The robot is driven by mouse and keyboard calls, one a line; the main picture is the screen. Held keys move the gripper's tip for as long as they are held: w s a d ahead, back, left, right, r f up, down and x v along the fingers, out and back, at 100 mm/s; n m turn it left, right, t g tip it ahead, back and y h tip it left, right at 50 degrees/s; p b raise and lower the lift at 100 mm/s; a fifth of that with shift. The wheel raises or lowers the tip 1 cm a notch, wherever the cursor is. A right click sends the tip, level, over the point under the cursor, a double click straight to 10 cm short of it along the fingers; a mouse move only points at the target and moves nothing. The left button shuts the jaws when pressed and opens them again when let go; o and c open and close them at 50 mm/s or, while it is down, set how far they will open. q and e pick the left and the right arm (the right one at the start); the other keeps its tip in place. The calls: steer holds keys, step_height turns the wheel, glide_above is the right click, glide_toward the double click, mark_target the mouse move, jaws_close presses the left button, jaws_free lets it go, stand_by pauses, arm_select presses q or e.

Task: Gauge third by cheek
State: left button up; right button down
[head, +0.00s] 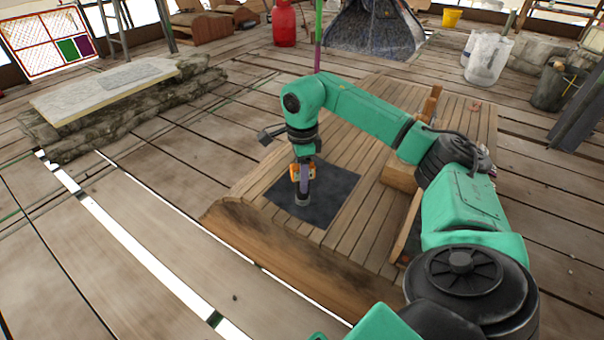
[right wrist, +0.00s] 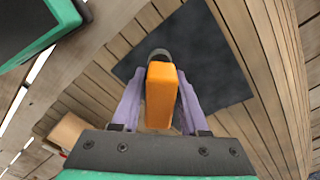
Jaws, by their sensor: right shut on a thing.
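My right gripper (head: 303,187) points down over a dark square mat (head: 335,196) on the slatted wooden platform. Its purple fingers are shut on an orange block (right wrist: 160,92), which also shows in the head view (head: 296,172). A small grey round piece (head: 302,200) is at the fingers' lower end, and its curved edge shows just past the block in the right wrist view (right wrist: 158,53). I cannot tell whether this piece is part of the orange thing or separate, or whether it touches the mat. My left gripper is not in view.
A wooden block (head: 399,177) and a leaning plank (head: 408,232) are on the platform to the right of the mat. A pale slab on stones (head: 110,86) lies at the left. A red cylinder (head: 285,24) and white containers (head: 488,60) stand farther back.

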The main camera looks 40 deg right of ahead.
steer(key=shift+f+b, duration=0.4)
steer(key=shift+f, duration=0.65)
steer(key=shift+p, duration=0.4)
stand_by(1.2)
step_height(320, 180, up, 5)
steer(key=p, duration=0.5)
steer(key=shift+r, duration=0.1)
stand_by(0.6)
